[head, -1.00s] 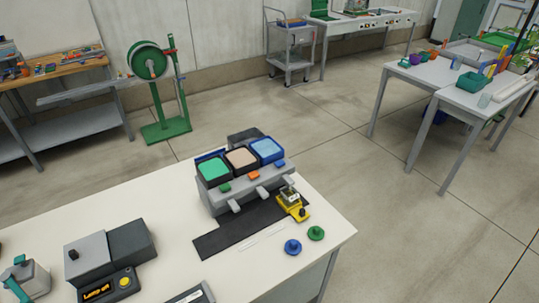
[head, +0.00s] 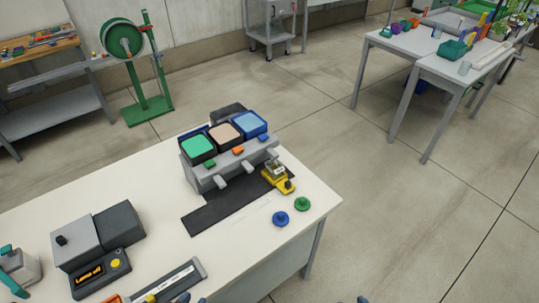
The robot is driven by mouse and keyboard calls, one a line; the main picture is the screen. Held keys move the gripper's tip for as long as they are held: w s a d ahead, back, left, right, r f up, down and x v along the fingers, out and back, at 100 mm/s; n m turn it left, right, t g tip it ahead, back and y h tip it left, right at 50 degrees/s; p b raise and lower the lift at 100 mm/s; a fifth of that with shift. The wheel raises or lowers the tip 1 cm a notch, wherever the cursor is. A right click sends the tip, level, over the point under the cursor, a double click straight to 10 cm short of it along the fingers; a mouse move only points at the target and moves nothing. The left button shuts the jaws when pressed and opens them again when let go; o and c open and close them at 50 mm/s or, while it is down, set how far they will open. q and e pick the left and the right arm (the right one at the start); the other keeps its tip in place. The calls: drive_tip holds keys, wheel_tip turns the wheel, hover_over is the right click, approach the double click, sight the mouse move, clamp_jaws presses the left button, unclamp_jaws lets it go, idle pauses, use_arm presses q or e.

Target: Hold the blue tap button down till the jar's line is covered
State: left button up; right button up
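The dispenser (head: 232,165) stands on the white table with a green, a peach and a blue tank on top. A small clear jar (head: 275,168) stands in a yellow holder (head: 283,184) near the right-hand end of the dispenser. Its line and fill level are too small to make out. Small blue-grey tips at the bottom edge may be my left gripper (head: 190,298) and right gripper (head: 362,299), well away from the button.
A blue knob-like piece (head: 281,218) and a green one (head: 302,204) lie near the table's right edge. A dark mat (head: 215,211) lies before the dispenser.

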use_arm(q)
clamp_jaws()
idle(1.5)
